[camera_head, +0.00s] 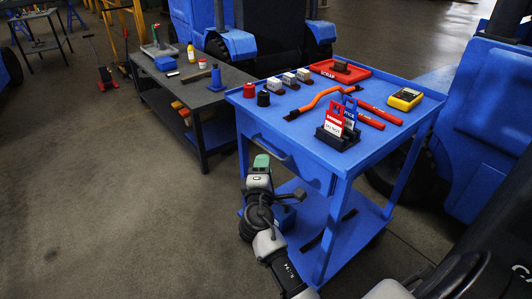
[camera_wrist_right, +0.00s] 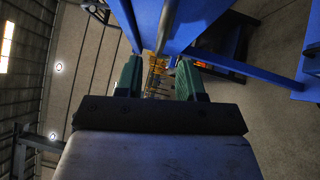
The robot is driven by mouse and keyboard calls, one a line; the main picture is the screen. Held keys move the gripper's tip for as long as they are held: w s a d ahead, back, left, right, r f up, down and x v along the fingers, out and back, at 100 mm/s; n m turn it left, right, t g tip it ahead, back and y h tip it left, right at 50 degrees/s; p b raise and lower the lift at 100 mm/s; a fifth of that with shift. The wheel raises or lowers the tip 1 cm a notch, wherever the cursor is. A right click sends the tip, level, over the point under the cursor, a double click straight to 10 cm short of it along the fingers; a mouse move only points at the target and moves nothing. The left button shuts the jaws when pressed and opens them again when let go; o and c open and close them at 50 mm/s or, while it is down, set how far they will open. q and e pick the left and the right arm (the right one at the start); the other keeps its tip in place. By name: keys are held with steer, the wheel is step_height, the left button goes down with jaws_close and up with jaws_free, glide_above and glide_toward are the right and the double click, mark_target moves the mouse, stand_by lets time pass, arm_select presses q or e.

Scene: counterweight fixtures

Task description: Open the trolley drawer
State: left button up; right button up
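The blue trolley (camera_head: 385,148) stands right of centre in the head view. Its drawer front (camera_head: 308,168) lies under the top tray and looks flush with the frame. A dark handle (camera_head: 272,151) runs along the drawer front. My right gripper (camera_head: 262,160) is just in front of and slightly below the handle's left part; I cannot tell whether it touches it. In the right wrist view my right gripper (camera_wrist_right: 160,78) has its green fingers apart, with background between them. Blue trolley parts (camera_wrist_right: 150,18) are close above the fingertips. My left gripper is not in view.
A dark workbench (camera_head: 205,95) stands to the left. The floor at front left is clear.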

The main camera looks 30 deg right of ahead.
mark_target(266, 150)
steer(key=x, duration=0.6)
steer(key=shift+w+d, duration=0.1)
steer(key=shift+c, duration=0.3)
jaws_close()
